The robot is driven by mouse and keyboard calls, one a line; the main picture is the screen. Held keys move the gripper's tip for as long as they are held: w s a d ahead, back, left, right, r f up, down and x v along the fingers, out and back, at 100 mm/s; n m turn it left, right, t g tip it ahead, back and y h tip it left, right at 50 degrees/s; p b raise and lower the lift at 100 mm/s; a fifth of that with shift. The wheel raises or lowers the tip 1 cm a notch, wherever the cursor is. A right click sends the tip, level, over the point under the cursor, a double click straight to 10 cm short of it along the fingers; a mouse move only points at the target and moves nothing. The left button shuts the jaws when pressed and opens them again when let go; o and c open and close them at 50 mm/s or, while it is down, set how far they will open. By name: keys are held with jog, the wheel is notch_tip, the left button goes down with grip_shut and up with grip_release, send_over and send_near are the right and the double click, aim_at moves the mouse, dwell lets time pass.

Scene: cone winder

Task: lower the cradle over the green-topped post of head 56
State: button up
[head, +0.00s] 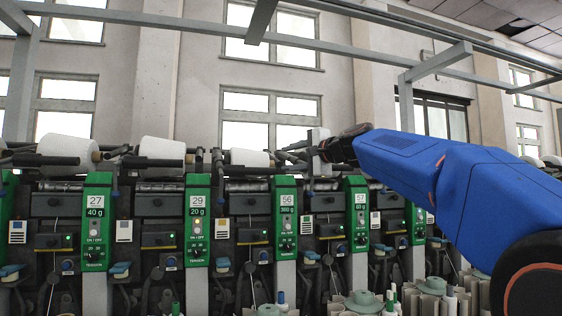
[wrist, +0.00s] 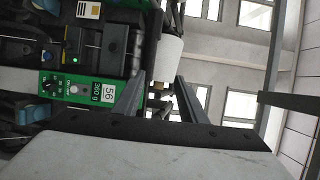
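The post of head 56 (head: 285,217) has a green upper panel, marked 56. It also shows in the wrist view (wrist: 82,90), turned sideways. A white cone (head: 250,158) with a tan core sits up and left of it, and shows in the wrist view (wrist: 168,58). The dark cradle arm (head: 290,157) is beside the core, above the post; its outline is hard to separate from nearby dark parts. My gripper (head: 328,150) is up and right of the post. In the wrist view its fingers (wrist: 160,98) stand apart, with no clear grip on anything between them.
Heads 27 (head: 97,220) and 29 (head: 197,220) stand to the left, head 57 (head: 357,215) to the right. Another white piece (head: 320,142) shows just left of my gripper. A grey rail (head: 300,28) runs above. Pale tubes (head: 362,302) stand low in front.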

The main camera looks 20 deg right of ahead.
jog(key=shift+s+d, duration=0.2)
jog(key=shift+s, duration=0.35)
